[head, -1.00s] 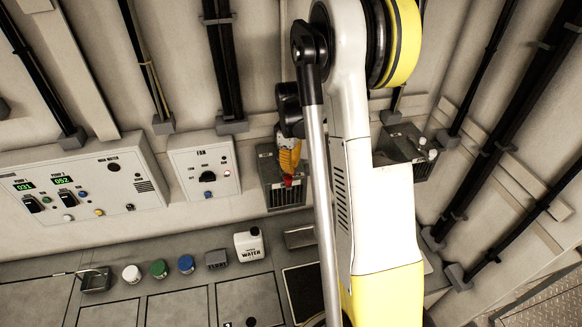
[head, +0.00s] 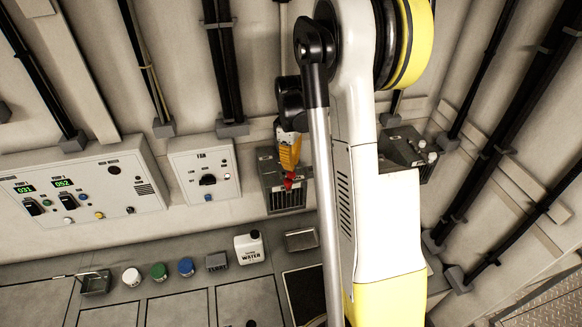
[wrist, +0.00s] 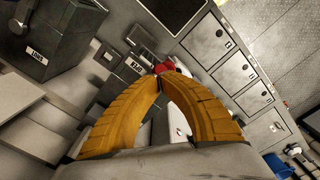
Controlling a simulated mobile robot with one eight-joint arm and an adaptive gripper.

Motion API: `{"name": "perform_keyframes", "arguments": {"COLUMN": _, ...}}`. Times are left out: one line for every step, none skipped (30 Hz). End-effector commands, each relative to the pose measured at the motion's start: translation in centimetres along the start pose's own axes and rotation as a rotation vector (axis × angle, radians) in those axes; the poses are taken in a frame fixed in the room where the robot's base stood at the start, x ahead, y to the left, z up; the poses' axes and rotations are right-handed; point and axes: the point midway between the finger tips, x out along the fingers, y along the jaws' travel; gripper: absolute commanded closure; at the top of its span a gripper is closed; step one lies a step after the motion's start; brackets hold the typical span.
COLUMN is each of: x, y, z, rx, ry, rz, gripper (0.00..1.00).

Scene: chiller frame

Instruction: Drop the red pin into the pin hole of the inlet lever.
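My gripper (head: 289,170) has orange fingers and hangs in front of a grey box with a dark grille (head: 287,198) on the back wall. In the wrist view the fingertips (wrist: 163,74) close together on a small red piece, which I take to be the red pin (wrist: 170,67). The red also shows at the fingertips in the head view (head: 289,181). The pin's lower part is hidden or too small to make out. I cannot make out the inlet lever or its pin hole; my arm covers part of the wall.
A FAN control box (head: 204,170) and a larger panel with displays (head: 85,187) are on the wall to the left. A white water can (head: 250,247), a grey tray (head: 301,240) and several lidded jars (head: 158,270) stand on the counter below. Another grey box (head: 407,150) is right of my arm.

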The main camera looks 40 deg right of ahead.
Motion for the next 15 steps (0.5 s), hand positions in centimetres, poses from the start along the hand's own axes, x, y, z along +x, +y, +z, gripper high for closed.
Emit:
{"name": "perform_keyframes", "arguments": {"x": -0.6, "y": 0.0, "z": 0.0, "rx": 0.0, "ry": 0.0, "rz": 0.0, "gripper": 1.0}}
{"name": "perform_keyframes", "arguments": {"x": -1.0, "y": 0.0, "z": 0.0, "rx": 0.0, "ry": 0.0, "rz": 0.0, "gripper": 1.0}}
{"name": "perform_keyframes", "arguments": {"x": -1.7, "y": 0.0, "z": 0.0, "rx": 0.0, "ry": 0.0, "rz": 0.0, "gripper": 1.0}}
{"name": "perform_keyframes", "arguments": {"x": -2.3, "y": 0.0, "z": 0.0, "rx": 0.0, "ry": 0.0, "rz": 0.0, "gripper": 1.0}}
{"name": "perform_keyframes", "arguments": {"x": -3.0, "y": 0.0, "z": 0.0, "rx": 0.0, "ry": 0.0, "rz": 0.0, "gripper": 1.0}}
{"name": "perform_keyframes", "arguments": {"x": -3.9, "y": 0.0, "z": 0.0, "rx": 0.0, "ry": 0.0, "rz": 0.0, "gripper": 1.0}}
{"name": "perform_keyframes", "arguments": {"x": -4.6, "y": 0.0, "z": 0.0, "rx": 0.0, "ry": 0.0, "rz": 0.0, "gripper": 1.0}}
{"name": "perform_keyframes", "arguments": {"x": -5.3, "y": 0.0, "z": 0.0, "rx": 0.0, "ry": 0.0, "rz": 0.0, "gripper": 1.0}}
{"name": "perform_keyframes", "arguments": {"x": -6.2, "y": 0.0, "z": 0.0, "rx": 0.0, "ry": 0.0, "rz": 0.0, "gripper": 1.0}}
{"name": "perform_keyframes", "arguments": {"x": -6.9, "y": 0.0, "z": 0.0, "rx": 0.0, "ry": 0.0, "rz": 0.0, "gripper": 1.0}}
{"name": "perform_keyframes", "arguments": {"x": -7.5, "y": 0.0, "z": 0.0, "rx": 0.0, "ry": 0.0, "rz": 0.0, "gripper": 1.0}}
{"name": "perform_keyframes", "arguments": {"x": -8.2, "y": 0.0, "z": 0.0, "rx": 0.0, "ry": 0.0, "rz": 0.0, "gripper": 1.0}}
{"name": "perform_keyframes", "arguments": {"x": -8.7, "y": 0.0, "z": 0.0, "rx": 0.0, "ry": 0.0, "rz": 0.0, "gripper": 1.0}}
{"name": "perform_keyframes", "arguments": {"x": -9.2, "y": 0.0, "z": 0.0, "rx": 0.0, "ry": 0.0, "rz": 0.0, "gripper": 1.0}}
{"name": "perform_keyframes", "arguments": {"x": -9.8, "y": 0.0, "z": 0.0, "rx": 0.0, "ry": 0.0, "rz": 0.0, "gripper": 1.0}}
